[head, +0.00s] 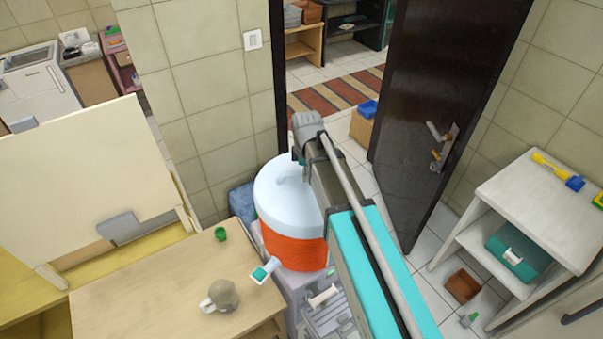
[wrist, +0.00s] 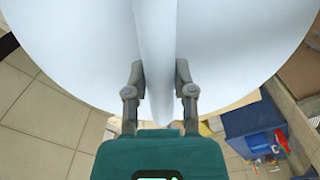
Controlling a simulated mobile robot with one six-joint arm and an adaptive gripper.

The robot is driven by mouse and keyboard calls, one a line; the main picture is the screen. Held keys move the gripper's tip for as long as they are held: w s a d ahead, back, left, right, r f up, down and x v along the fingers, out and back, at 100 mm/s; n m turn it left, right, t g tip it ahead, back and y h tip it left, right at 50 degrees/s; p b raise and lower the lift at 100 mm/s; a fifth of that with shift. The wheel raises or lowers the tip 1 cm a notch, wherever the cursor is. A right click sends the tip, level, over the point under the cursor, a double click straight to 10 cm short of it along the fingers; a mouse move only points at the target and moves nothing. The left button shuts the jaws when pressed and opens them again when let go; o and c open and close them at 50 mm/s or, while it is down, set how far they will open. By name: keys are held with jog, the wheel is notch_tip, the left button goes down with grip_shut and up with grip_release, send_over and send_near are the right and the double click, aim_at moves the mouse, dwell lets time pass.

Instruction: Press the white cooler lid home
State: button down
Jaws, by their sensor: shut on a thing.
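The white cooler lid (head: 275,187) is on top of the orange cooler (head: 293,250) in the head view. No gap shows between lid and body from this side, but I cannot tell how firmly it is seated. In the wrist view the lid (wrist: 70,45) fills the upper part, with its raised ridge handle (wrist: 155,40) running down the middle. My gripper (wrist: 158,76) is shut on this handle, one finger on each side. In the head view my arm hides the right side of the lid and much of the gripper.
A dark open door (head: 430,110) stands behind to the right. A white shelf (head: 535,215) is at the far right.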

jog(key=shift+c, duration=1.9)
grip_release()
jog(key=shift+r, duration=0.1)
jog(key=shift+r+p, duration=3.45)
jog(key=shift+p, duration=0.05)
grip_shut()
